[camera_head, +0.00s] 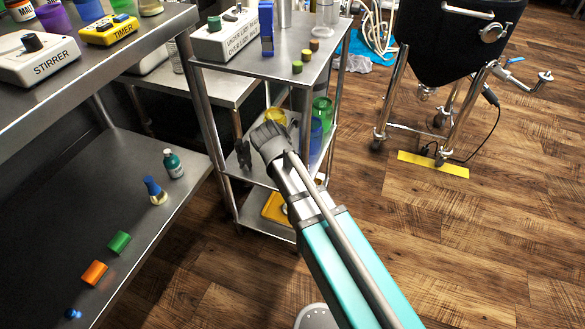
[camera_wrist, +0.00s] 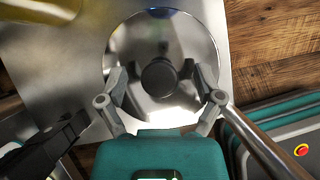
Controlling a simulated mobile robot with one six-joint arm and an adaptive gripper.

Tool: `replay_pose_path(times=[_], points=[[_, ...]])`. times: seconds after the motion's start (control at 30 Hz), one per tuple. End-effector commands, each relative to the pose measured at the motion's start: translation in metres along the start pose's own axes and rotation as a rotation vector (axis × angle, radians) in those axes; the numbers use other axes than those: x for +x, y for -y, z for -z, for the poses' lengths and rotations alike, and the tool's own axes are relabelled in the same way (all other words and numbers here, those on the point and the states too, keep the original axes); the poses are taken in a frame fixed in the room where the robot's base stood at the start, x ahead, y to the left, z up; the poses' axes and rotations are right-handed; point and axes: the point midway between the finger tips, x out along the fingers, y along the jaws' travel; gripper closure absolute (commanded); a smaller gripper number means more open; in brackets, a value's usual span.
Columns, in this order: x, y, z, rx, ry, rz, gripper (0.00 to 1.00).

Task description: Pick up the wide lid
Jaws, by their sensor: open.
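The wide lid (camera_wrist: 130,45) shows in the wrist view as a shiny round metal disc with a black knob (camera_wrist: 160,77) at its centre. It lies on a metal shelf (camera_wrist: 85,75). My gripper (camera_wrist: 161,80) is open, with one finger on each side of the knob, over the near part of the lid. I cannot tell whether the fingers touch the lid. In the head view my gripper (camera_head: 258,145) reaches into the middle level of the steel cart, and the lid cannot be made out there.
A black object (camera_wrist: 45,140) stands close left of my gripper. Yellow (camera_head: 276,115), green (camera_head: 322,108) and blue (camera_head: 315,135) containers share the cart's middle level. The cart's top shelf (camera_head: 285,62) overhangs the arm's reach. Open wooden floor (camera_head: 480,240) lies to the right.

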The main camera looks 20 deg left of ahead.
Motion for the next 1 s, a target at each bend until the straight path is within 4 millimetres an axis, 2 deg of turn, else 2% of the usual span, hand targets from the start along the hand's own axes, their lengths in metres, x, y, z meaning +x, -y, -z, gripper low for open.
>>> replay_pose_path(times=[0.07, 0.53, 1.0], points=[[-0.0001, -0.0001, 0.0001, 0.0, 0.0, 0.0, 0.15], [-0.0002, -0.0004, 0.0005, -0.001, 0.0, 0.0, 1.0], [-0.0022, -0.0005, -0.0005, -0.001, 0.0, 0.0, 1.0]])
